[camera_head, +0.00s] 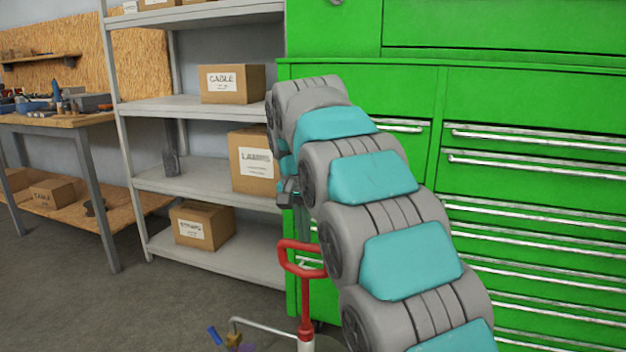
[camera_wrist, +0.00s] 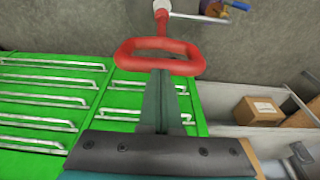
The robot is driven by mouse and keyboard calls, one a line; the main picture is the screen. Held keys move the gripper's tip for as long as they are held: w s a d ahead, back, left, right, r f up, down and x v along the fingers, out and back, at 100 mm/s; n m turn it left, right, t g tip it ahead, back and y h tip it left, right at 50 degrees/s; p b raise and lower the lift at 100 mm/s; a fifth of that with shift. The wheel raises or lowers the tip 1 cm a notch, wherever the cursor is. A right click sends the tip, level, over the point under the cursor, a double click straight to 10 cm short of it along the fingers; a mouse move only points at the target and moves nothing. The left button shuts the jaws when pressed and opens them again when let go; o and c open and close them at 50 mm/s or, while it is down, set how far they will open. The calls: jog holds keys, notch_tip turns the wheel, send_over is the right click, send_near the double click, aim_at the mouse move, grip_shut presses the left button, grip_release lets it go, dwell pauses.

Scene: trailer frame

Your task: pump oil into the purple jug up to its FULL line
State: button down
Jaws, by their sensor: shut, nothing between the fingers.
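The pump's red loop handle (camera_head: 290,258) stands upright on a red rod at the lower middle of the head view. It also shows in the wrist view (camera_wrist: 127,52), by the fingertips. My gripper (camera_wrist: 161,76) is shut and empty, its fingers pointing at the handle; whether they touch it I cannot tell. A pale metal spout pipe (camera_head: 262,327) runs left from the pump. A bit of the purple jug (camera_head: 240,347) shows at the head view's bottom edge, and in the wrist view's top right (camera_wrist: 236,16). Its FULL line and oil level are not visible.
A green drawer cabinet (camera_head: 520,100) with metal handles stands behind my arm. A grey shelf (camera_head: 180,105) with cardboard boxes stands to its left, and a workbench (camera_head: 60,118) with tools at far left. Grey floor (camera_head: 180,310) is open at lower left.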

aim_at(304, 245)
jog(key=shift+s+b+x, duration=0.15)
jog(key=shift+b+x, duration=0.25)
jog(key=shift+x, duration=0.5)
jog(key=shift+s+b+x, duration=0.2)
jog(key=shift+b+x, duration=0.2)
jog(key=shift+x, duration=0.5)
jog(key=shift+a, duration=0.1)
jog(key=shift+w+p+v, duration=0.2)
jog(key=shift+p+v, duration=0.4)
jog(key=shift+v, duration=0.35)
jog(key=shift+w+p+v, duration=0.15)
jog(key=shift+p+v, duration=0.4)
jog(key=shift+v, duration=0.4)
jog(key=shift+w+p+v, duration=0.2)
jog(key=shift+p+v, duration=0.4)
jog(key=shift+v, duration=0.35)
jog(key=shift+d, duration=0.2)
